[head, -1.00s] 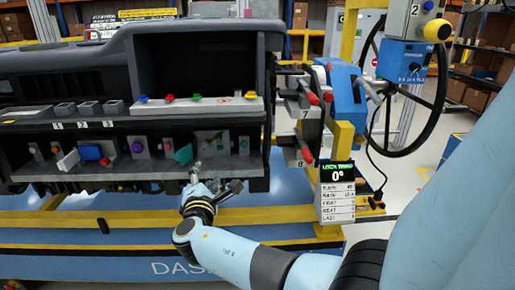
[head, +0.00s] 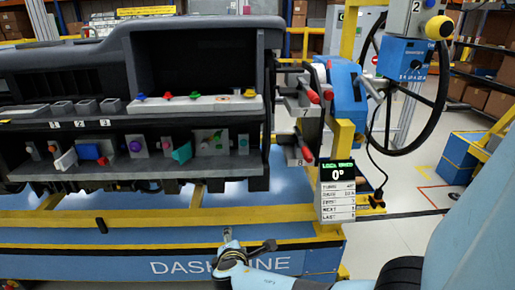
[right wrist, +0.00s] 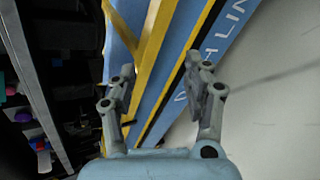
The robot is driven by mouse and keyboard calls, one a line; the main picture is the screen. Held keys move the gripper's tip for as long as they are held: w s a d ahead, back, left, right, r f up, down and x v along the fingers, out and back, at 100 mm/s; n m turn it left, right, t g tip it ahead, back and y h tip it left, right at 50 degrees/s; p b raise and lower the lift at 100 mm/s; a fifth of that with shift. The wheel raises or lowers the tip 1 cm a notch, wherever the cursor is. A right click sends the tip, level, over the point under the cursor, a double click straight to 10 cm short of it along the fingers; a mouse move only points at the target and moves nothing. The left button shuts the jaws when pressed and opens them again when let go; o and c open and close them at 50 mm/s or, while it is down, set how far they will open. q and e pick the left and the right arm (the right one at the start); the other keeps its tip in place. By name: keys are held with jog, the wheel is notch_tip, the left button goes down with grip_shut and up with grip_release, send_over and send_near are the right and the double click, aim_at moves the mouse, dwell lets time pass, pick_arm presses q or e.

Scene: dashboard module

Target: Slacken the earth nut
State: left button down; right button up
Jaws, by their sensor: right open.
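The dashboard module (head: 70,60) stands on a blue and yellow stand. Its lower shelf holds a row of small coloured fittings, among them a green and yellowish one (head: 217,138) on a grey plate. I cannot tell for sure which fitting is the earth nut; it is too small to make out. My right gripper (head: 229,236) is below the shelf, in front of the stand's blue beam, apart from the fittings. In the right wrist view (right wrist: 160,88) its two fingers are spread with nothing between them. My left gripper is not in view.
A small screen board (head: 337,190) showing 0° hangs right of the dashboard. A steering wheel (head: 425,90) and a blue box (head: 404,58) stand at the right. Floor at the right is partly clear.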

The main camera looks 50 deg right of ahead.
jog(key=s+a+f+m+g+y, duration=0.2)
jog(key=s+f, duration=0.8)
jog(key=shift+g+y, duration=0.3)
jog(key=shift+y, duration=0.1)
jog(key=shift+a, duration=0.1)
